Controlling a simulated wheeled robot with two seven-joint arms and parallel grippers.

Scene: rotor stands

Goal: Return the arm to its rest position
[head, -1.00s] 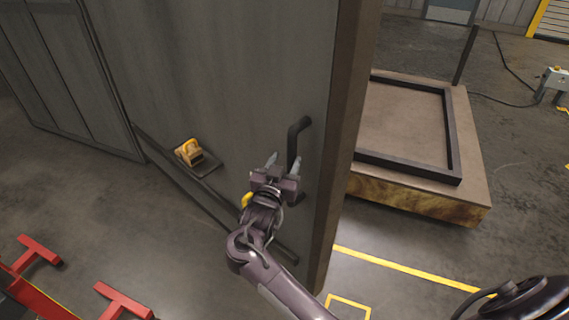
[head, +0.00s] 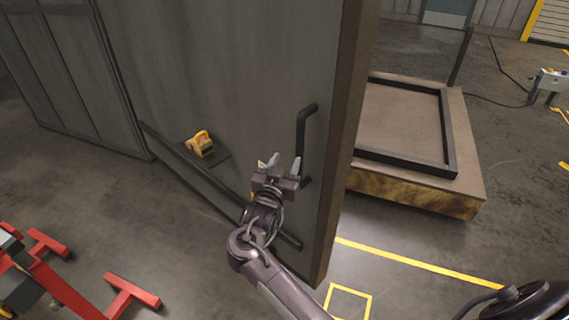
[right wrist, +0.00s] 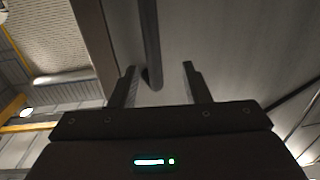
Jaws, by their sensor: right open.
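My right gripper (head: 279,164) is open and empty in front of the grey cabinet door, a little left of the dark bar handle (head: 301,140). In the right wrist view its two fingers (right wrist: 160,88) stand apart, and the handle (right wrist: 150,45) shows beyond them, with its end appearing in the gap. I cannot tell whether a finger touches the handle. My right arm reaches up from the bottom of the head view. My left gripper is not in view.
A yellow object (head: 200,144) sits on a small dark ledge on the grey door (head: 230,70). A low platform (head: 405,120) with a dark frame stands at the right. Red stand legs (head: 130,296) are at the lower left. The floor between them and the door is clear.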

